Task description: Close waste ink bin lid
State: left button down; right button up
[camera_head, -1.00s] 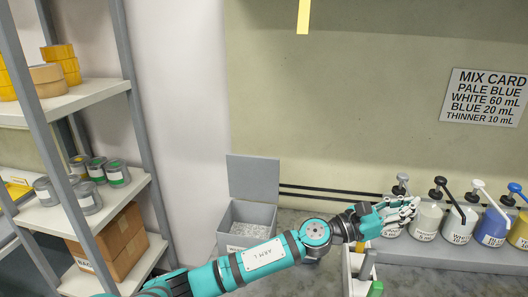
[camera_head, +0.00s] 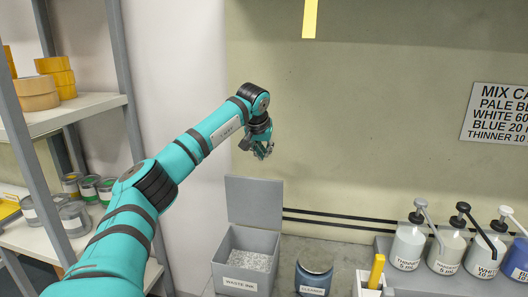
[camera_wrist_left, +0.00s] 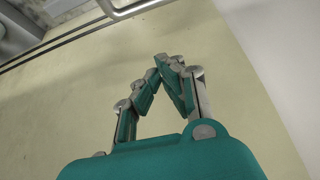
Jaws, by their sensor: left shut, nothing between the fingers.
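The grey waste ink bin (camera_head: 245,285) stands at the lower middle of the head view, labelled WASTE INK, with pale contents showing inside. Its lid (camera_head: 254,202) stands upright at the back, open. My left gripper (camera_head: 264,153) is raised above the lid, apart from it, pointing down. Its fingers are shut with nothing between them. In the left wrist view the fingertips (camera_wrist_left: 172,64) meet in front of the wall. A grey metal rim shows at the top of that view. My right gripper is not in view.
A dark container labelled CLEANER (camera_head: 313,278) stands right of the bin. Several pump bottles, including the thinner one (camera_head: 408,243), stand further right. Shelves (camera_head: 75,112) with tape rolls and cans are at left. The wall (camera_head: 370,130) above the bin is clear.

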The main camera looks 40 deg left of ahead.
pick_arm(q)
jog(key=p+x, duration=0.2)
jog(key=x, duration=0.5)
jog(key=shift+w, duration=0.1)
jog(key=shift+s+d+f+p, duration=0.2)
jog(key=shift+s+d+p, duration=0.25)
jog(key=shift+s, duration=0.45)
jog(key=shift+s+d+f+p, duration=0.3)
jog(key=shift+s+d, duration=0.25)
jog(key=shift+s, duration=0.3)
